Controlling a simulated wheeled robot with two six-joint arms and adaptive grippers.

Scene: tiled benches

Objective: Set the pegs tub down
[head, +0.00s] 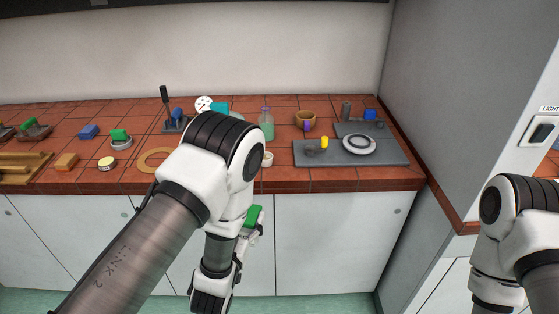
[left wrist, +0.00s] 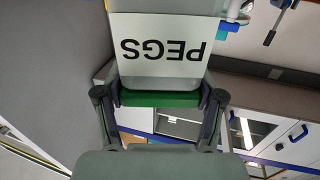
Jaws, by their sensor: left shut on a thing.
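The pegs tub shows in the left wrist view as a pale body with a white label (left wrist: 160,45) reading PEGS upside down. Its green part (left wrist: 160,99) lies between the two fingers of my left gripper (left wrist: 159,98), which is shut on it. In the head view the green part (head: 253,216) of the tub shows just right of my left forearm, in front of the bench and lower in the picture than its front edge. The rest of the tub is mostly hidden there. My right arm is at the right edge of the head view; its gripper is out of frame.
The red-tiled bench (head: 222,181) holds a tan ring (head: 144,160), a green bottle (head: 266,126), a brown mug (head: 305,119) and a grey board (head: 307,160) with small items. Bare tile shows along the front edge. A grey wall (head: 440,80) closes the right end.

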